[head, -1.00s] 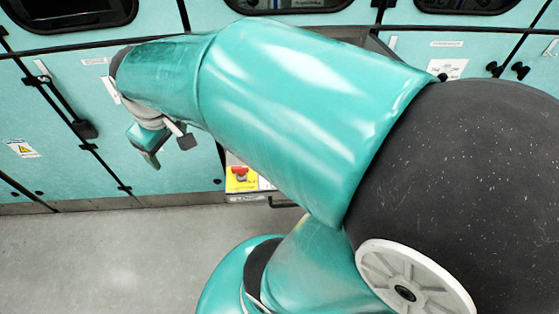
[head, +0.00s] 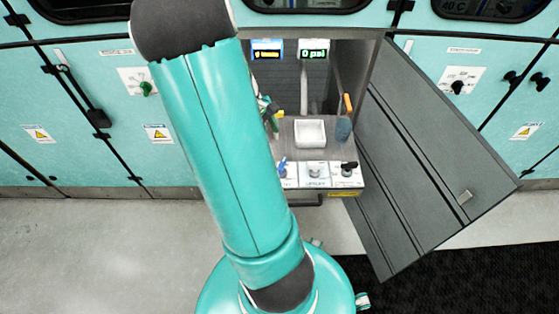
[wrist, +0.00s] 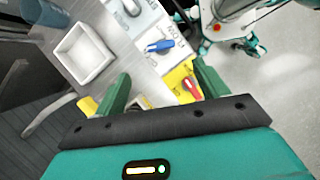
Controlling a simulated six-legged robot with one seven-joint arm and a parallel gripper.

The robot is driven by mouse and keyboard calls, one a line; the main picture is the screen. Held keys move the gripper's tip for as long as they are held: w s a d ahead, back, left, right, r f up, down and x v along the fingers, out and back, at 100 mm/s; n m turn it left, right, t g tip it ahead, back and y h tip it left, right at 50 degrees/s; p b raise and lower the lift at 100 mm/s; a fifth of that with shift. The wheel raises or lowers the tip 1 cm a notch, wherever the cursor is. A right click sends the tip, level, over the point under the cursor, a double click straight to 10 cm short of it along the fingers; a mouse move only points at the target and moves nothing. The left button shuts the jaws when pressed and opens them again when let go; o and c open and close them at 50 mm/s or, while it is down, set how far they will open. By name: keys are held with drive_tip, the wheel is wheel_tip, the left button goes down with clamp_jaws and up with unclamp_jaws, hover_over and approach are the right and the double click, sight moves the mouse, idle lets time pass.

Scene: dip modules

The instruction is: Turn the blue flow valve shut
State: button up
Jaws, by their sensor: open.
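The blue flow valve (head: 282,166) is a small blue handle on the white front panel of the open cabinet, just right of my arm in the head view. In the wrist view the blue handle (wrist: 160,46) lies beyond my fingertips, roughly in line with the gap between them. My gripper (wrist: 162,82) is open, with its two green fingers spread and nothing between them. It looks apart from the valve. In the head view my arm hides most of the gripper; only a bit of green shows beside the arm.
A red knob on a yellow panel (wrist: 191,86) is close to my right finger. A grey valve (head: 315,170) and a black valve (head: 349,167) share the front panel. A white tray (head: 310,133) and a blue cup (head: 343,130) stand behind. The open cabinet door (head: 430,160) blocks the right.

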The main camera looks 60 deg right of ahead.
sight(282, 163)
drive_tip(key=x, duration=1.1)
drive_tip(key=shift+f, duration=0.3)
drive_tip(key=c, duration=1)
drive_tip(key=m+y, duration=0.1)
drive_tip(key=m, duration=0.2)
drive_tip(key=shift+d, duration=0.15)
drive_tip(key=m+y, duration=0.1)
drive_tip(key=m, duration=0.2)
drive_tip(key=shift+m+t, duration=0.3)
drive_tip(key=m+t+y, duration=0.1)
drive_tip(key=m, duration=0.2)
drive_tip(key=m+t, duration=0.1)
drive_tip(key=m, duration=0.2)
drive_tip(key=shift+s+d+r+y, duration=0.1)
drive_tip(key=shift+d+y, duration=0.05)
drive_tip(key=shift+y, duration=0.25)
drive_tip(key=o, duration=1)
